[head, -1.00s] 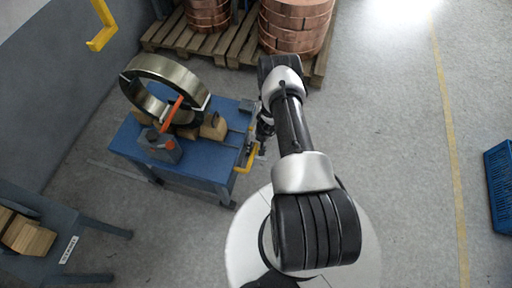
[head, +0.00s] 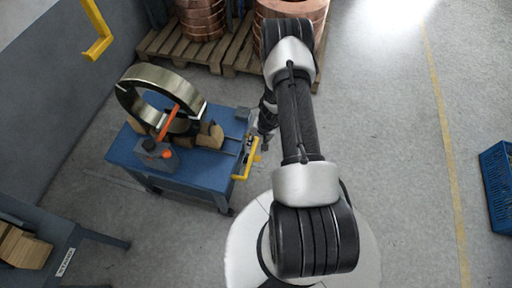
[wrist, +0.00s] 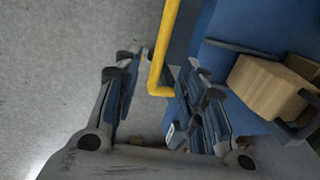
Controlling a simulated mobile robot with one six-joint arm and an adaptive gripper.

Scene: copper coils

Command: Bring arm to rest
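My arm (head: 298,115) reaches up the head view from the round white base, bends at the elbow, and its wrist hangs down beside the blue bench. My gripper (wrist: 160,75) shows in the wrist view with its two fingers spread apart and no object clasped between them.
The blue bench (head: 195,176) carries a steel ring (head: 165,77), wooden blocks (wrist: 265,85) and an orange-handled tool (head: 168,122). Copper coils (head: 200,18) stand on pallets behind. A blue crate (head: 497,185) is far right. Grey floor (head: 390,130) right of my arm is open.

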